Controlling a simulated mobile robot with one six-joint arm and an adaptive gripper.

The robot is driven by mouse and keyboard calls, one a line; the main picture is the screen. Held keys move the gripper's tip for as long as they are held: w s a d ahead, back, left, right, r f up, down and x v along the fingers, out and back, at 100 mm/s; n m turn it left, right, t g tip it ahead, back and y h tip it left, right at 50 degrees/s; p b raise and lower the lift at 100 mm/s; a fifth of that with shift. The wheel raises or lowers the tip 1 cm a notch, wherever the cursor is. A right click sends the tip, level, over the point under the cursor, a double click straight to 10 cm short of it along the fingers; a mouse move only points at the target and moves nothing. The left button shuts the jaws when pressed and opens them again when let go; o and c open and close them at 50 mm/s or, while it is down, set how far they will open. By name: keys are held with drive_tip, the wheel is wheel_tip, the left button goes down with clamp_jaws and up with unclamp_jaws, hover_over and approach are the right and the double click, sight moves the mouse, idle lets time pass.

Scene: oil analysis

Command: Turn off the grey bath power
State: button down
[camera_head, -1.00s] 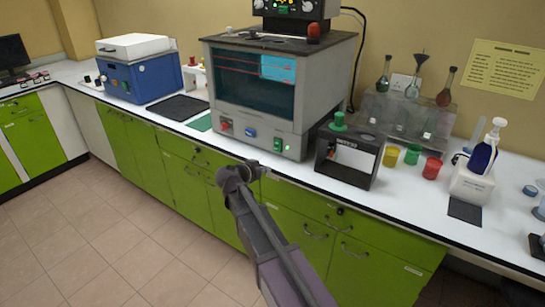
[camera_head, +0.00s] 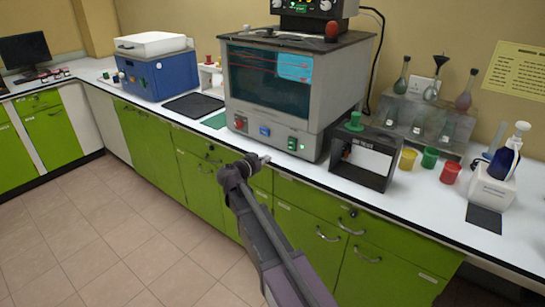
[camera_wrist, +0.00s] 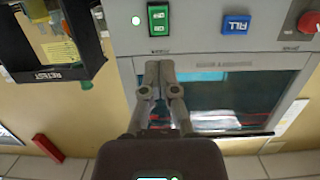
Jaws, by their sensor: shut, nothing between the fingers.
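The grey bath (camera_head: 290,90) stands on the white counter, a large box with a dark glass front. On its lower panel are a red knob (camera_head: 239,122), a blue button (camera_head: 265,131) and a green switch (camera_head: 292,144). The wrist view shows the panel inverted, with the green rocker switch (camera_wrist: 158,20), a small lit green lamp beside it, the blue FILL button (camera_wrist: 236,25) and the red knob (camera_wrist: 308,22). My gripper (camera_wrist: 160,66) is shut and empty, its tips close to the green switch in that picture but apparently apart from it. In the head view my gripper (camera_head: 264,159) is in front of the counter edge, below the panel.
A black-framed tester (camera_head: 361,158) stands right of the bath, with yellow, green and red cups (camera_head: 450,173) beyond it. A blue box machine (camera_head: 155,72) and a dark mat (camera_head: 193,105) are to the left. The floor in front of the cabinets is clear.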

sight(290, 148)
drive_tip(key=b+x, duration=0.2)
drive_tip(key=x, duration=1.1)
drive_tip(key=shift+w+d+f, duration=0.1)
drive_tip(key=shift+d, duration=0.05)
